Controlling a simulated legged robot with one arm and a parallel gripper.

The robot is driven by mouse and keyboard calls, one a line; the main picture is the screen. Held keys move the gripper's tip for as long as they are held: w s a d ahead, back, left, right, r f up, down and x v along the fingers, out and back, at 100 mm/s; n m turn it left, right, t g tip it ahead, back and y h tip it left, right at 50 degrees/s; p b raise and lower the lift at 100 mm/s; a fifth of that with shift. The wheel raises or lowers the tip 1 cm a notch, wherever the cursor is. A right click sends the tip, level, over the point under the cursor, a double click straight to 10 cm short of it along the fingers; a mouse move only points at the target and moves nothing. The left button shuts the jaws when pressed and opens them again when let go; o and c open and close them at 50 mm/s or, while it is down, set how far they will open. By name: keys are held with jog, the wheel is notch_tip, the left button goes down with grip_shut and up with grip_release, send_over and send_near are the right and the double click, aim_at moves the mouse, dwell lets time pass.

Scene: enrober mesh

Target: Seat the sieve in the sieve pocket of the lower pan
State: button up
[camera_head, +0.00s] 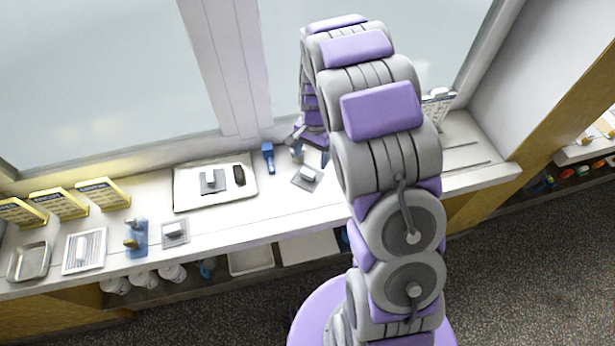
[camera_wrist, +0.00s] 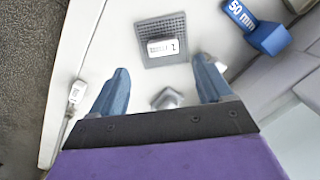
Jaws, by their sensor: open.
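My gripper (camera_wrist: 163,66) is open, its two blue fingers apart with nothing held between them. In the wrist view a square grey mesh piece (camera_wrist: 177,25), seemingly a sieve, lies flat beyond the fingertips. It bears a white label block ending in "2". In the head view a similar square piece (camera_head: 299,182) lies on the counter just below my gripper (camera_head: 311,152). Another labelled grey square (camera_head: 175,241) lies farther left. A shallow metal pan (camera_head: 28,272) is at the far left; I cannot tell whether it is the lower pan, and no sieve pocket is identifiable.
A pale tray (camera_head: 246,193) holds a grey plate and a dark piece. A blue "50 mm" block (camera_wrist: 270,38) stands near the mesh. A small grey faceted piece (camera_wrist: 167,98) shows between the fingers.

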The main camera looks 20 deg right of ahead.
aim_at(308, 171)
jog(key=f, duration=0.2)
jog(key=f+b, duration=0.1)
jog(key=f, duration=0.2)
jog(key=a+f, duration=0.1)
jog(key=f, duration=0.1)
jog(key=shift+s+f+b, duration=0.1)
jog(key=shift+f+b, duration=0.1)
jog(key=shift+b, duration=0.15)
jog(key=shift+r, duration=0.1)
jog(key=shift+c, duration=0.4)
jog(key=c, duration=1.2)
